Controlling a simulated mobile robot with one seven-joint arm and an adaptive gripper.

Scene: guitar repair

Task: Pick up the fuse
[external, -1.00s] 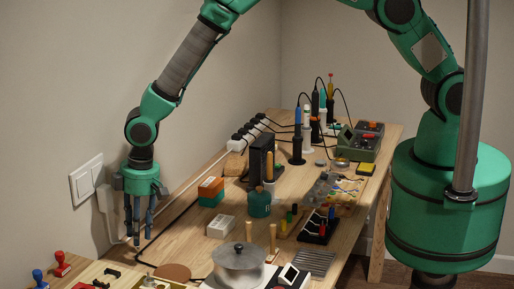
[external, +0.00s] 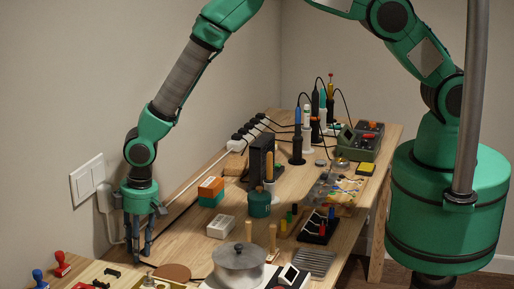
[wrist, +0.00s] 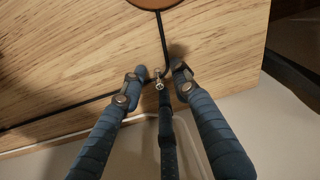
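A small metallic piece that looks like the fuse (wrist: 159,82) shows in the wrist view, on or just above the wooden bench beside a black cable. My gripper (wrist: 160,76) has its blue-grey fingers spread around it, one on each side and one behind it. I see gaps between the side fingertips and the piece; whether the rear finger touches it I cannot tell. In the external view my gripper (external: 139,254) points down at the bench's left edge near the wall. The fuse cannot be made out there.
The black cable (wrist: 164,45) runs close by the fingertips. A brown round disc (external: 172,273) lies to the right, with a metal pot (external: 240,262) beyond it. Red and blue stamps (external: 61,262) stand to the left. The wall with its switch plate (external: 88,180) is close behind.

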